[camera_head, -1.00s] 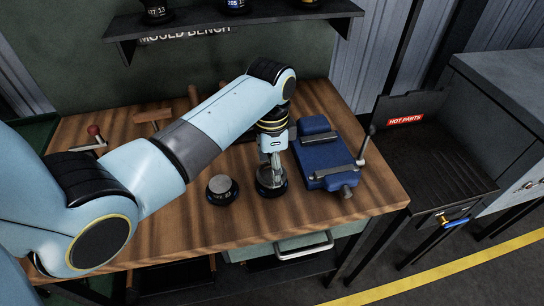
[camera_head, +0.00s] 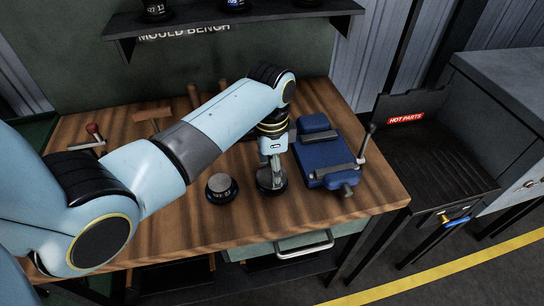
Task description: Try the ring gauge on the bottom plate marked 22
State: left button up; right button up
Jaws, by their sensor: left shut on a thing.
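My left gripper (camera_head: 270,173) points down over the bench, right of its middle. It is shut on a dark round piece (camera_head: 272,188) at bench height. The fingers and wrist hide much of this piece, and I cannot tell whether it is one part or a ring on a plate. Just left of it, apart from it, a black round part (camera_head: 221,189) with a grey top and pale markings stands upright on the bench. Its markings are too small to read surely. I cannot pick out the plate marked 22 or the ring gauge with certainty. My right gripper is not in view.
A blue vice-like fixture (camera_head: 325,156) with a lever stands close right of the gripper. A red-knobbed lever (camera_head: 93,131) and a wooden-handled tool (camera_head: 152,115) lie at the back left. A shelf (camera_head: 290,20) holds black parts above. A HOT PARTS tray (camera_head: 440,165) is at the right.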

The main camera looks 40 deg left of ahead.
pick_arm(q)
jog(key=shift+f+b, duration=0.35)
jog(key=shift+f, duration=0.45)
dwell(0.5)
jog(key=shift+r, duration=0.15)
dwell(0.3)
jog(key=shift+r+p, duration=0.8)
jog(key=shift+r, duration=2.75)
